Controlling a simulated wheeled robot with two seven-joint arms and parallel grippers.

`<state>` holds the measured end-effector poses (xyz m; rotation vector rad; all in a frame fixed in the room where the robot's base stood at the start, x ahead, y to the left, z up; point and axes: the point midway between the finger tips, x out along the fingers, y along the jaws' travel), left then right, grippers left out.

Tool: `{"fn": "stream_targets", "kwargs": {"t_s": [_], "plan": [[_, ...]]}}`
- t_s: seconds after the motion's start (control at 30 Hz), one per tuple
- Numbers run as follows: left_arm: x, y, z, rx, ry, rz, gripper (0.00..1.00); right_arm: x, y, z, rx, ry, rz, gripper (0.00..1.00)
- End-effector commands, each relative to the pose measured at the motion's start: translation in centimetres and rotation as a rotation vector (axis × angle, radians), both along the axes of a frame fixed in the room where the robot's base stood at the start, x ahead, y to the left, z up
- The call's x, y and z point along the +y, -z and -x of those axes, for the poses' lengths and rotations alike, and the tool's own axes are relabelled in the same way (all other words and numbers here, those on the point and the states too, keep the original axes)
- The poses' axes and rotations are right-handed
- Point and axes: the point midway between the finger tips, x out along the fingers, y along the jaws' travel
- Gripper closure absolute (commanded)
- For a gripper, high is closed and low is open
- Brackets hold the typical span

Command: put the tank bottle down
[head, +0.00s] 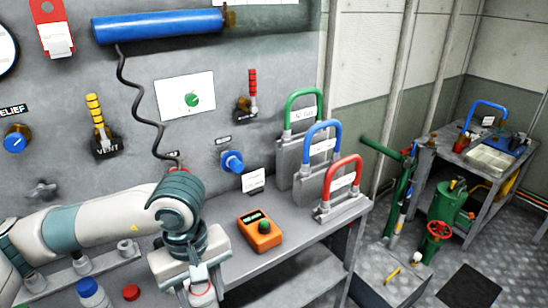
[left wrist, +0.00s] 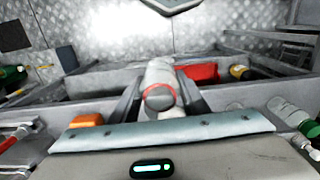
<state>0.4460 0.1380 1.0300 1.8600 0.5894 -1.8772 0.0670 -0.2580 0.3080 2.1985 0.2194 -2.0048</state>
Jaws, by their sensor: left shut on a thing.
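The tank bottle is a pale bottle with a red ring; in the left wrist view the bottle (left wrist: 160,72) stands out between my two fingers. My left gripper (left wrist: 159,98) is shut on it. In the head view my left gripper (head: 200,281) points down at the bottom edge of the picture, in front of the bench. Part of the held bottle (head: 202,295) shows below it, cut off by the frame edge. I cannot tell whether the bottle touches anything beneath. My right gripper is in neither view.
A grey bench (head: 285,238) carries an orange meter (head: 260,233) and padlock-shaped blocks with green, blue and red (head: 343,180) handles. A blue-capped bottle (head: 90,290) and a red cap (head: 131,292) are at lower left. A cluttered table (head: 440,150) stands far right.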

Motion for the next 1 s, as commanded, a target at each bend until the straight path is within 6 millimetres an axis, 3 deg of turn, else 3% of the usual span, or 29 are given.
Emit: {"fn": "stream_targets", "kwargs": {"t_s": [0.3, 0.5, 1.0], "plan": [[4.1, 1.3, -0.8, -0.004, 0.366, -0.001, 0.83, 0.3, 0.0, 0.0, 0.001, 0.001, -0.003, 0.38], [5.9, 1.8, -1.0, -0.007, 0.536, -0.003, 0.83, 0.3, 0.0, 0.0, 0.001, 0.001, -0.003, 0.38], [6.6, 2.0, -1.1, -0.009, 0.616, -0.003, 0.83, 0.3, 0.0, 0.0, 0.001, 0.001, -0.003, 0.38]]}}
